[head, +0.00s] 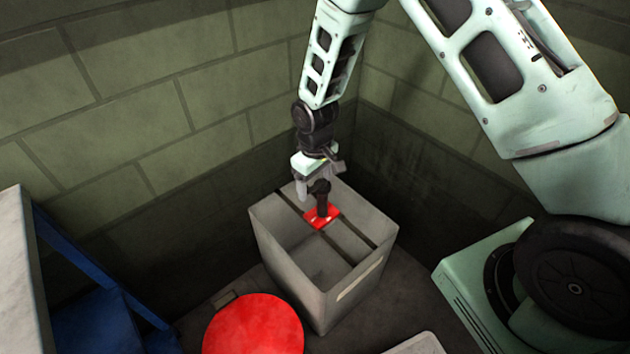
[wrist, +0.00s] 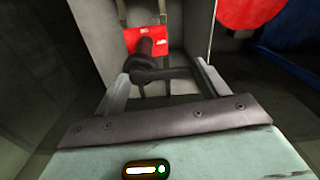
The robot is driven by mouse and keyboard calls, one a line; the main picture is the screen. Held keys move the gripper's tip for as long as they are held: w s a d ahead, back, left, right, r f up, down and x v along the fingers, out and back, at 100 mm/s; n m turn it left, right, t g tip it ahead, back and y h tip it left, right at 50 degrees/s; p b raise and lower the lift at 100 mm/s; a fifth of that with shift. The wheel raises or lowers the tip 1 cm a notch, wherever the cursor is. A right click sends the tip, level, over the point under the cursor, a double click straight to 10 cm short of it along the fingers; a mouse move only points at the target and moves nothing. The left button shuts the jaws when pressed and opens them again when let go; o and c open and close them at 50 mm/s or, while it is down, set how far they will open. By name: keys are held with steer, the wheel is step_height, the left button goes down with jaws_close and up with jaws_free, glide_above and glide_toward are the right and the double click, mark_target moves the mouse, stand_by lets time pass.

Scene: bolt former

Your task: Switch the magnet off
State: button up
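The magnet appears to be the red block (head: 322,217) with a dark upright post, resting on two dark bars across the top of a grey bin. The wrist view also shows the red block (wrist: 133,39) and the dark post (wrist: 150,46). A dark crosspiece (wrist: 160,73) lies between my fingertips. My gripper (head: 317,184) is right above the block, its fingers (wrist: 163,70) spread wide on either side of the crosspiece. I cannot tell whether both fingers press on it. No on or off mark is readable.
The grey bin (head: 290,262) is open and looks empty below the bars. A red round top (head: 254,326) stands in front of it. A blue and grey structure (head: 95,310) is at left. Block walls (head: 140,110) close off the corner behind.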

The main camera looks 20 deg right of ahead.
mark_target(314, 186)
steer(key=c, duration=0.4)
steer(key=shift+o, duration=0.2)
steer(key=shift+w+a+r+m+p, duration=0.1)
steer(key=shift+m+p, duration=0.4)
steer(key=shift+w+m, duration=0.1)
steer(key=shift+m, duration=0.2)
steer(key=o, duration=0.8)
steer(key=shift+o, duration=0.2)
step_height(314, 186, up, 17)
steer(key=p, duration=0.1)
steer(key=shift+p, duration=0.3)
